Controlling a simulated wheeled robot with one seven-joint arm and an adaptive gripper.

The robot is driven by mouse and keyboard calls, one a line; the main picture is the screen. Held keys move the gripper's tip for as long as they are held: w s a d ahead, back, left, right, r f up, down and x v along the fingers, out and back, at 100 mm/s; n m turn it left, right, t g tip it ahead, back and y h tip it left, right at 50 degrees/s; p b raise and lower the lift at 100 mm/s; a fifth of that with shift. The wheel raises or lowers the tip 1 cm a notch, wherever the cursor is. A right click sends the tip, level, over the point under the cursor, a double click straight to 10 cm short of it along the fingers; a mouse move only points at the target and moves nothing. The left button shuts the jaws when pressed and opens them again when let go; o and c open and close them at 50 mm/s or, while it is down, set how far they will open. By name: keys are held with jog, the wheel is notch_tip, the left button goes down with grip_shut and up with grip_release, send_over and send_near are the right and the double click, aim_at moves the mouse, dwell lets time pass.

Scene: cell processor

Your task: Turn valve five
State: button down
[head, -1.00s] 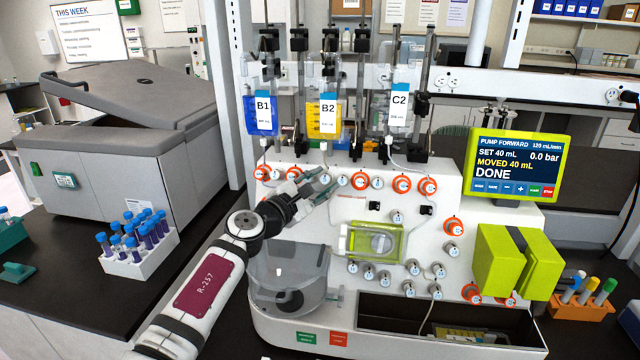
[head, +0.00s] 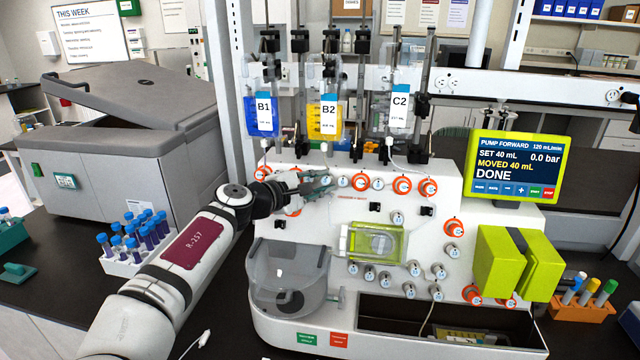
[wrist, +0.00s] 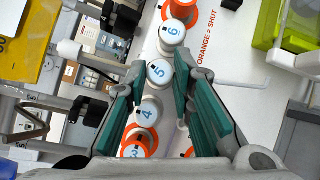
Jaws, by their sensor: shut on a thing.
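Valve five (wrist: 158,72) is a white round knob marked 5 in the wrist view, in a row between valve four (wrist: 147,112) and valve six (wrist: 173,30). No orange shows around it there. My gripper (wrist: 161,66) has its green-padded fingers on both sides of this knob and is shut on it. In the head view my gripper (head: 322,182) reaches from the left to the upper valve row of the white machine (head: 340,212). The fingers hide most of valve five and valve four there.
Neighbouring knobs stand close on both sides in the row; one with an orange collar (head: 360,181) is just right. Hanging bags, blue (head: 262,124) and yellow (head: 325,125), are above. A clear bowl (head: 287,280) is below. The pump screen (head: 518,165) reads DONE.

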jog(key=shift+w+r+m+g+y+p, duration=0.2)
jog(key=shift+m+g, duration=0.4)
jog(key=shift+m, duration=0.45)
jog(key=shift+s+m+g+y+p, duration=0.1)
jog(key=shift+m+g+y, duration=0.2)
jog(key=shift+m+g, duration=0.55)
jog(key=shift+m, duration=0.3)
jog(key=c, duration=1.4)
grip_release()
jog(key=v, duration=1.2)
jog(key=shift+f, duration=0.15)
